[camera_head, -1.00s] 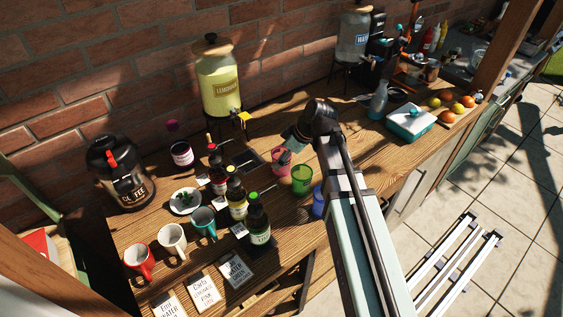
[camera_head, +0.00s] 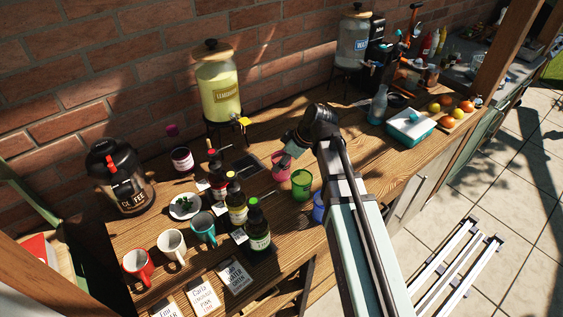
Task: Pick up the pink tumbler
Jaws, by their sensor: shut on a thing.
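The pink tumbler (camera_head: 281,171) is on the wooden table or just above it, left of and behind the green tumbler (camera_head: 301,186). My gripper (camera_head: 286,159) reaches down to its rim from the upper right and is shut on it. The fingertips are small and partly hidden, so I cannot tell exactly how they sit on the rim. The tumbler looks about upright. I cannot tell whether its base touches the table.
The green tumbler stands close by, with a blue tumbler (camera_head: 319,206) beside my arm. Several bottles (camera_head: 257,228) and mugs (camera_head: 203,229) stand to the left. The lemonade dispenser (camera_head: 221,88) is behind. A dark tray (camera_head: 248,164) lies left of the pink tumbler.

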